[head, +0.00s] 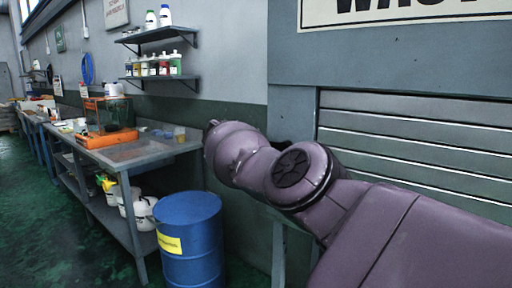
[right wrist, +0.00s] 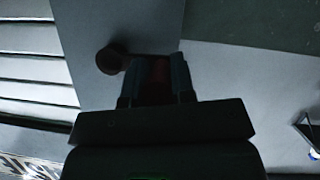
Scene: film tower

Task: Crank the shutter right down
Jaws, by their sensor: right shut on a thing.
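The grey slatted shutter (head: 420,135) fills the right of the head view, below a sign. Its slats also show at the left of the right wrist view (right wrist: 35,68). Its bottom edge is hidden or out of frame. My right gripper (right wrist: 157,75) is shut on a dark reddish crank handle (right wrist: 159,72), mostly hidden between the fingers. A round brown hub (right wrist: 112,60) sits just left of the fingers, against the grey panel. In the head view my right arm hides the gripper and the crank. My left gripper is not in view.
A blue drum (head: 188,240) stands on the floor left of my right arm. A long workbench (head: 150,152) with an orange tray (head: 107,138) runs along the wall, under shelves (head: 160,35) of bottles. The green floor (head: 40,225) at far left is clear.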

